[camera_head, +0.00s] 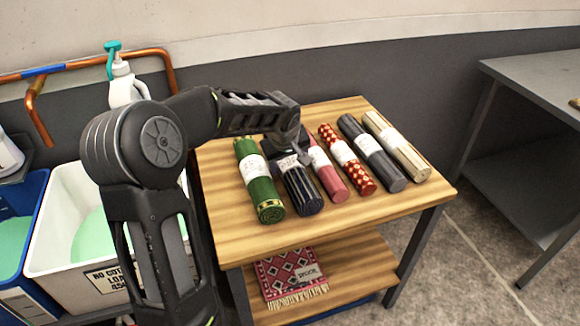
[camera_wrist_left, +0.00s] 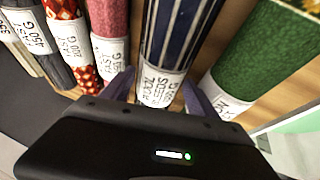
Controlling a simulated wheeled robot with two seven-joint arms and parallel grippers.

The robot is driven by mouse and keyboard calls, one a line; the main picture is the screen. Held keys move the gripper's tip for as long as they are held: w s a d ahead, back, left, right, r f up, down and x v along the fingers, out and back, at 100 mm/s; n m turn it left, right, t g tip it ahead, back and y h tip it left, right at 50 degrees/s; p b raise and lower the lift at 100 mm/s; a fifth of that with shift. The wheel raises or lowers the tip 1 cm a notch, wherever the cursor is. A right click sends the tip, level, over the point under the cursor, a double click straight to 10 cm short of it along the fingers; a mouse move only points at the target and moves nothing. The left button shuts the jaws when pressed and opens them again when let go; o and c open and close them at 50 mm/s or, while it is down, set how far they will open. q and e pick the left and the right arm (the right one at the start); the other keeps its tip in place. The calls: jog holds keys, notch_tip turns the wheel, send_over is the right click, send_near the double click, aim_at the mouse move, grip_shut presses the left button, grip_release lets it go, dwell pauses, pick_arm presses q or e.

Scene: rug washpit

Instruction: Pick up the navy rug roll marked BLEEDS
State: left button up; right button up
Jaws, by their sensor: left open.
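The navy rug roll (camera_head: 305,195) has pale stripes and a white label. It lies on the wooden table between a green roll (camera_head: 262,190) and a pink roll (camera_head: 330,180). In the left wrist view the navy roll (camera_wrist_left: 180,35) runs up from between my fingers, and its label reads BLEEDS. My left gripper (camera_head: 295,152) is over the label end of this roll. In the left wrist view my left gripper (camera_wrist_left: 158,92) is open, one finger on each side of the roll. Whether the fingers touch it cannot be told. My right gripper is not in view.
A red patterned roll (camera_head: 347,160), a grey roll (camera_head: 372,155) and a cream roll (camera_head: 397,145) lie to the right on the wooden table (camera_head: 330,222). A folded rug (camera_head: 290,275) is on the lower shelf. A white bin (camera_head: 60,255) stands left; a grey table (camera_head: 530,80) stands right.

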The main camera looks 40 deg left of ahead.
pick_arm(q)
jog(key=shift+x, duration=1.05)
jog(key=shift+c, duration=0.5)
grip_shut()
jog(key=shift+w+r, duration=0.1)
